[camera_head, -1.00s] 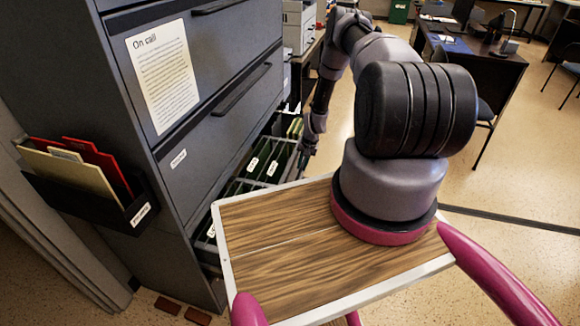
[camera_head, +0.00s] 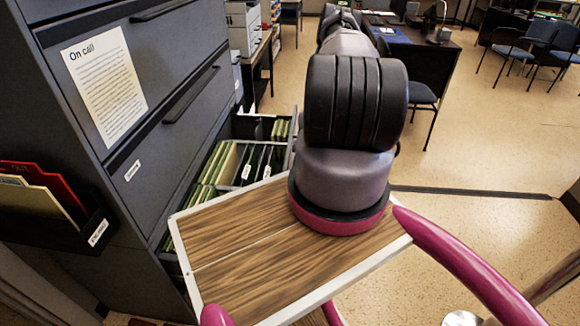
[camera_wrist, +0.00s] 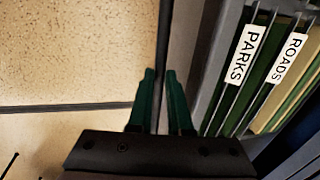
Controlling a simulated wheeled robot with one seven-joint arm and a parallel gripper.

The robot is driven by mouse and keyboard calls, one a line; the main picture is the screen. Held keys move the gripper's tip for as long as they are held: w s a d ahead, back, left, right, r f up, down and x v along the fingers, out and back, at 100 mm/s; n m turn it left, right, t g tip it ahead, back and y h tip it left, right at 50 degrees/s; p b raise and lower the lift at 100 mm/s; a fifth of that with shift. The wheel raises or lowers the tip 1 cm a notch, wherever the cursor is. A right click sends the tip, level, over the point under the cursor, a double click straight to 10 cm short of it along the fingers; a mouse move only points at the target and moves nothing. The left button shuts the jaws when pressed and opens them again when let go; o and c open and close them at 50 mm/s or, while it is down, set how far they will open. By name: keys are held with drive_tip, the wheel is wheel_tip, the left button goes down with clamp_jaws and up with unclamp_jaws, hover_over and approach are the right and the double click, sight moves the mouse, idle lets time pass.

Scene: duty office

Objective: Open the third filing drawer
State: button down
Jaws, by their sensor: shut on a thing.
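The grey filing cabinet (camera_head: 150,160) stands at the left in the head view. Its drawer below the two shut upper ones, the third filing drawer (camera_head: 289,160), is pulled well out and shows hanging folders (camera_head: 250,165) inside. In the wrist view, my gripper's (camera_wrist: 158,75) green fingers are close together around a thin dark bar, the drawer handle (camera_wrist: 164,35), beside the grey drawer front (camera_wrist: 188,45). Folders labelled PARKS (camera_wrist: 238,60) and ROADS (camera_wrist: 288,58) stand behind that front. In the head view, my own arm hides my gripper and the handle.
A wall pocket with red and tan folders (camera_head: 45,195) hangs on the cabinet's side. A desk (camera_head: 435,60) and a chair (camera_head: 422,95) stand beyond my arm. Open floor (camera_head: 480,150) lies to the right.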

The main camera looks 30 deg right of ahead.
drive_tip(key=shift+s+d, duration=0.35)
drive_tip(key=c, duration=0.8)
unclamp_jaws()
drive_tip(key=shift+c, duration=0.2)
drive_tip(key=shift+w, duration=0.1)
wheel_tip(320, 180, up, 10)
drive_tip(key=s+d, duration=0.1)
drive_tip(key=shift+s+d+r, duration=0.15)
drive_tip(key=shift+d+r, duration=0.1)
drive_tip(key=shift+d, duration=0.1)
